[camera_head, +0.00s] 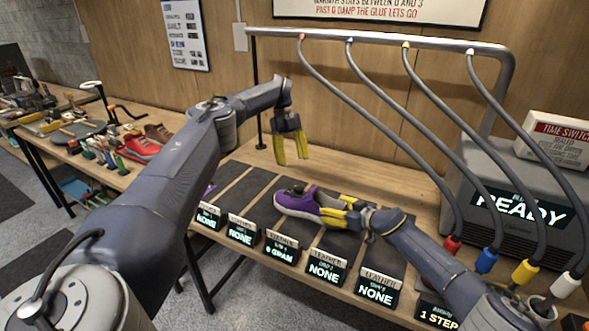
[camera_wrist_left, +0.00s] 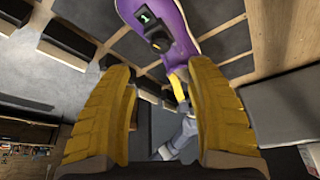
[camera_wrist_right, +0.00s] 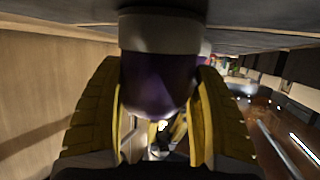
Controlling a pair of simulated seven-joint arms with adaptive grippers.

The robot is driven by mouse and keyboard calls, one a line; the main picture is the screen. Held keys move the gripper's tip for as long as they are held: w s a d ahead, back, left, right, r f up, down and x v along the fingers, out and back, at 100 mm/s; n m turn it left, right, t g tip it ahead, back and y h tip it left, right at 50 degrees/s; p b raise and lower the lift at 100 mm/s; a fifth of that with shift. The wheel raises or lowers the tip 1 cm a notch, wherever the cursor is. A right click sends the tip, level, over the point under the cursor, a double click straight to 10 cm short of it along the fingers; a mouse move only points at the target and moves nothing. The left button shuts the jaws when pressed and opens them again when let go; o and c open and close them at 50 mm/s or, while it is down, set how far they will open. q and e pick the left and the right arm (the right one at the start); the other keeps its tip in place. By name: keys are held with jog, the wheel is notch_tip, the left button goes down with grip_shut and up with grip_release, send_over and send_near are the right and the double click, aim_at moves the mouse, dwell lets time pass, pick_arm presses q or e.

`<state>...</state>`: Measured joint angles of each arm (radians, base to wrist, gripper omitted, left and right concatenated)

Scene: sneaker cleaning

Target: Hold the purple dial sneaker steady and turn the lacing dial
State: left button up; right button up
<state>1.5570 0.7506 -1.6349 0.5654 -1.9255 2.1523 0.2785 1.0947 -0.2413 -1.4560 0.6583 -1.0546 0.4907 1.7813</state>
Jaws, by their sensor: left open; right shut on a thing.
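The purple sneaker (camera_head: 298,203) with a pale sole lies on a dark pad of the bench in the head view. My right gripper (camera_head: 335,213) is shut on one end of it, and the right wrist view shows the purple end (camera_wrist_right: 160,85) between the yellow fingers (camera_wrist_right: 160,110). My left gripper (camera_head: 291,149) is open and empty, above and behind the sneaker. In the left wrist view, the sneaker (camera_wrist_left: 178,15) shows beyond the open fingers (camera_wrist_left: 165,100). A dark dial housing (camera_wrist_left: 155,38) with a small green "1" display sits on it.
Several small display signs (camera_head: 325,266) line the bench's front edge. Hanging hoses (camera_head: 420,160) with coloured ends and a grey machine (camera_head: 520,210) reading "READY" stand at the right. Red and brown shoes (camera_head: 140,146) and tools lie on the left table.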

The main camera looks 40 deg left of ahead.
pick_arm(q)
jog(key=shift+w+a+r, duration=0.1)
jog(key=shift+a+r, duration=0.1)
jog(key=shift+r, duration=0.35)
jog(key=shift+n+h, duration=0.3)
jog(key=shift+h, duration=0.3)
jog(key=s+f, duration=0.2)
jog(key=s+a+f, duration=0.1)
jog(key=s+f, duration=0.1)
jog(key=f, duration=0.1)
jog(key=s+f, duration=0.2)
jog(key=shift+a+f, duration=0.15)
jog(key=shift+f, duration=0.25)
notch_tip(320, 180, up, 8)
jog(key=n+t+y, duration=0.2)
jog(key=n+t, duration=0.2)
jog(key=n, duration=0.6)
send_over(297, 187)
jog(key=s+a, duration=0.2)
jog(key=a, duration=0.2)
jog(key=shift+h, duration=0.3)
jog(key=x, duration=1.2)
jog(key=shift+a+f, duration=0.1)
jog(key=shift+f, duration=0.05)
